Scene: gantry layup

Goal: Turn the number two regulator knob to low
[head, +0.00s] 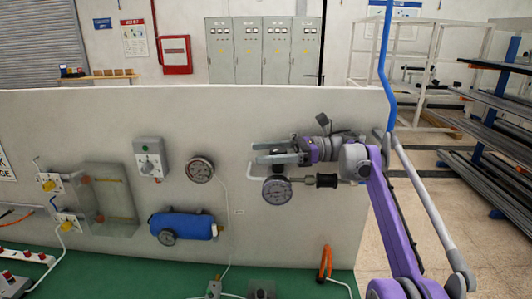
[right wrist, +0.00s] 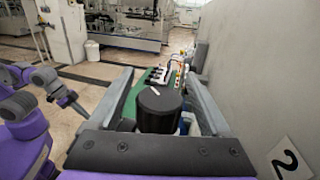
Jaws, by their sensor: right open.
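My right gripper (head: 272,152) is at the right part of the pale wall panel, its fingers pointing left. It is open. In the right wrist view, a black round knob (right wrist: 160,110) with a short white mark on its top stands between the two spread fingers (right wrist: 158,100). A gap shows on each side of the knob. A white placard with a black 2 (right wrist: 291,163) is on the wall beside it. In the head view, a round dial gauge (head: 277,190) sits just below the fingers; the gripper largely hides the knob there.
Left along the panel (head: 330,240) are another gauge (head: 200,169), a blue cylinder (head: 187,226) and a grey switch box (head: 150,157). A black cylindrical part (head: 327,180) sticks out right of the lower gauge.

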